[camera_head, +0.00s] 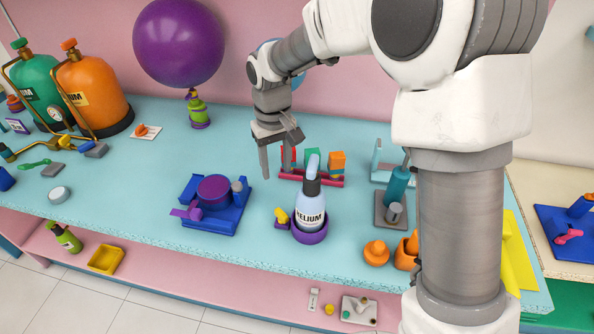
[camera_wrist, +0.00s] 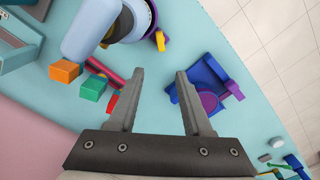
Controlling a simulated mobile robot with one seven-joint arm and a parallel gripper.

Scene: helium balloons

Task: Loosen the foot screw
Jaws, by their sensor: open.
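No part is marked as the foot screw, and I cannot tell for certain which one it is. A yellow knob (camera_head: 282,216) stands on a small purple block beside the purple ring foot (camera_head: 309,236) of the HELIUM bottle (camera_head: 311,208). A small yellow part (camera_wrist: 160,40) shows beside the bottle in the wrist view. A blue stand (camera_head: 215,222) with a purple disc (camera_head: 213,190) and a purple handle sits to the left; it also shows in the wrist view (camera_wrist: 230,86). My gripper (camera_head: 276,168) is open and empty above the table, behind the bottle and stand; its fingers (camera_wrist: 160,72) point down.
A red rack (camera_head: 322,181) with coloured blocks stands close behind the bottle. A teal pump-like device (camera_head: 396,188) is to the right, orange pieces (camera_head: 376,252) are near the front edge. Gas tanks (camera_head: 92,92) and a purple balloon (camera_head: 178,42) are at the back left.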

